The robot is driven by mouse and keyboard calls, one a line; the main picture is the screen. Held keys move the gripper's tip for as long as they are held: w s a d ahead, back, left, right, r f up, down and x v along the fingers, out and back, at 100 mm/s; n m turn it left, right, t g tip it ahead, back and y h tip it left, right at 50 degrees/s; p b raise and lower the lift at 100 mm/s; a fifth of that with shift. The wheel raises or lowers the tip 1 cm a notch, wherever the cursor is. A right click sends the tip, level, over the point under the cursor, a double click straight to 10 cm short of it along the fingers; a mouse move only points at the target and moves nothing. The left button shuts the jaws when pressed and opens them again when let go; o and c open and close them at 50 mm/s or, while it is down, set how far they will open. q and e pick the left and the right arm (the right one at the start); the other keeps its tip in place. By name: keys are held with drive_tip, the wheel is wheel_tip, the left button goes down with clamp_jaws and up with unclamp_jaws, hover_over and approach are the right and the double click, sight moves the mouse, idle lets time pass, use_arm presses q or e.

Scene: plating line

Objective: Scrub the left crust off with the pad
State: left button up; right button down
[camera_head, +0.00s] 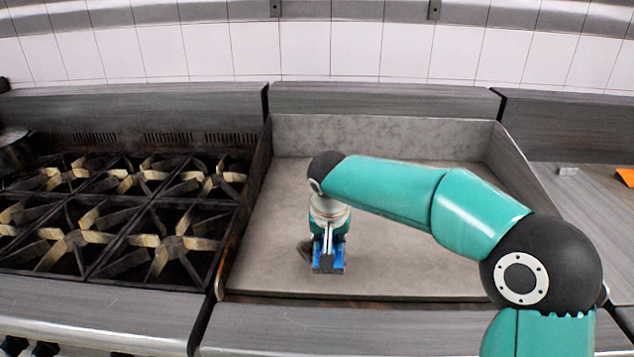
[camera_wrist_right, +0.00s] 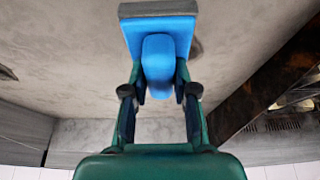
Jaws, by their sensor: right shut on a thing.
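My right gripper (camera_head: 328,258) points down over the griddle plate (camera_head: 260,235), left of its middle. It is shut on the blue handle of the scrub pad; the wrist view shows the blue handle block (camera_wrist_right: 160,60) between both fingers and the grey pad (camera_wrist_right: 158,9) beyond it. Whether the pad touches the plate I cannot tell. A dark crust patch (camera_head: 304,250) lies just left of the gripper, partly hidden by it; it also shows beside the pad in the wrist view (camera_wrist_right: 196,47). Another dark patch (camera_wrist_right: 7,73) shows at the wrist view's left edge. My left gripper is out of view.
A burner range (camera_head: 120,225) with raised grates adjoins the griddle on the left. The griddle has a back splash wall (camera_head: 390,135) and a right side wall (camera_head: 515,165). A steel counter with an orange item (camera_head: 626,177) is at the right.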

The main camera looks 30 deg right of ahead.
drive_tip(key=shift+r+p, duration=0.9)
drive_tip(key=shift+r, duration=0.65)
drive_tip(key=shift+w, duration=0.1)
